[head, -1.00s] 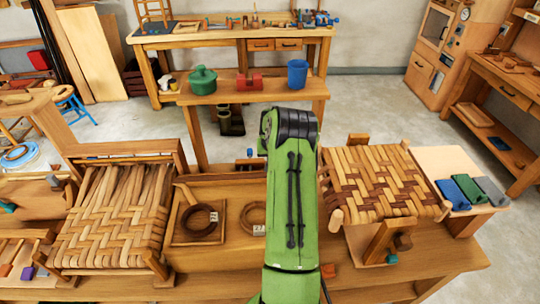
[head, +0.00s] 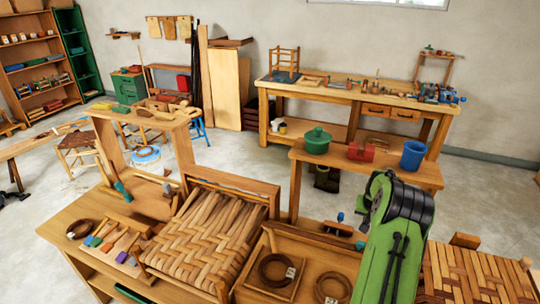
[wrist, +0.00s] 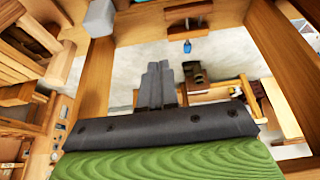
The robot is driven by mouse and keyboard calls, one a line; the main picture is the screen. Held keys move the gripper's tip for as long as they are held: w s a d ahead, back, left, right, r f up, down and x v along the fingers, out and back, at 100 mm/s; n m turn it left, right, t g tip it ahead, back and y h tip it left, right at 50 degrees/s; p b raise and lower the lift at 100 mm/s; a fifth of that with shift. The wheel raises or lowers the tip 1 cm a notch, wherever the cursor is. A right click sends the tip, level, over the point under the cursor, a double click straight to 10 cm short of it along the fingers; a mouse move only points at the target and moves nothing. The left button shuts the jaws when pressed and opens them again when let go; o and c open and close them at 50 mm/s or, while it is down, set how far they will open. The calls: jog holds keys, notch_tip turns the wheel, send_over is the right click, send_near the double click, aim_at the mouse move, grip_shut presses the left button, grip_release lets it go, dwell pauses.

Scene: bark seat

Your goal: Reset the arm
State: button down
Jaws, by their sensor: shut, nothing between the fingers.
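My gripper (wrist: 160,84) shows in the wrist view, its grey fingers together with nothing between them. It points into an open space between wooden members, with pale floor behind. In the head view only the green arm link with its black joint cover shows, at the lower right; the gripper itself is hidden there. The arm link stands in front of the bench between two woven bark seats. The left woven seat (head: 208,230) is whole in view, and the right woven seat (head: 475,276) is cut off by the frame edge.
A tray (head: 262,291) with dark rings lies beside the arm. Small coloured tools (head: 120,257) lie at the left. Behind are a green pot (head: 317,141), a red block (head: 361,152) and a blue cup (head: 413,155) on a shelf. Floor at the left back is clear in patches.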

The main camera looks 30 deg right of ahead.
jog(key=w+a+r+n+t+b, duration=0.1)
jog(key=w+a+r+n+b, duration=0.2)
jog(key=a+r, duration=1.05)
jog(key=s+a+r+n, duration=0.1)
jog(key=s+a+r, duration=0.15)
jog(key=a, duration=0.45)
jog(key=s+a+r+n, duration=0.1)
jog(key=a+r, duration=0.2)
jog(key=a, duration=0.4)
jog(key=s+a+f+n+t+y+b, duration=0.1)
jog(key=s+a+n+y, duration=0.2)
jog(key=s+a, duration=1.4)
jog(key=s+n, duration=0.1)
jog(key=s, duration=0.2)
jog(key=shift+s+f+n+t+b, duration=0.3)
jog(key=shift+f+n+b, duration=0.05)
jog(key=shift+n, duration=0.05)
jog(key=shift+a, duration=0.15)
jog(key=shift+s, duration=0.1)
